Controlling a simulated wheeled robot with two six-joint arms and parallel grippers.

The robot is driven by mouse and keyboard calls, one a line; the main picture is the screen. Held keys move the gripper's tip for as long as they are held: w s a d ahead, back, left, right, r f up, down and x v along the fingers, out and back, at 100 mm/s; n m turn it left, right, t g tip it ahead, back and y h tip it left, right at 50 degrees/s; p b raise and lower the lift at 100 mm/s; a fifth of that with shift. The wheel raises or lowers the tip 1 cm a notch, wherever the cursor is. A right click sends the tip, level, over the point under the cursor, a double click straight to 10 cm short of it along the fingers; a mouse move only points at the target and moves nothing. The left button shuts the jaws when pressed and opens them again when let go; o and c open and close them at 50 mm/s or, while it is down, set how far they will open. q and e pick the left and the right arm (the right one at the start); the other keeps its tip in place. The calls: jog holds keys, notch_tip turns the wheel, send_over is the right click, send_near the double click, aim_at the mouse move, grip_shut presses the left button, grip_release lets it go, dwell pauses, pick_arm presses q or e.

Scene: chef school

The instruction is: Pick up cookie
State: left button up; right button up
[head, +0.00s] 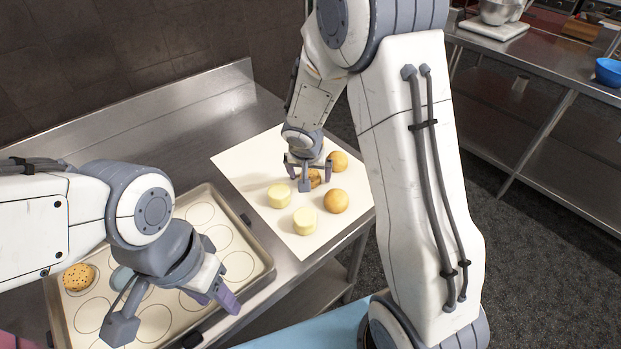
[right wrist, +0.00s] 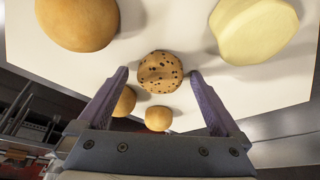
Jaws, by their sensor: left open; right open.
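A chocolate chip cookie (right wrist: 160,72) lies on a white board (right wrist: 185,25). In the right wrist view it sits between the fingertips of my right gripper (right wrist: 158,76), with a gap on each side. In the head view my right gripper (head: 309,174) is low over the board, open, and partly hides this cookie (head: 315,179). Another chocolate chip cookie (head: 78,277) rests on the baking tray (head: 262,262) at the left. My left gripper (head: 174,314) is open and empty above that tray.
Tan round pieces (head: 336,201) and pale yellow round pieces (head: 305,221) lie close around my right gripper. The tray mat has several empty printed circles. The steel counter (head: 200,150) is bare behind. A separate steel table (head: 545,70) stands at the right.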

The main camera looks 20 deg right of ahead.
jog(key=shift+r, duration=0.1)
jog(key=c, duration=1.4)
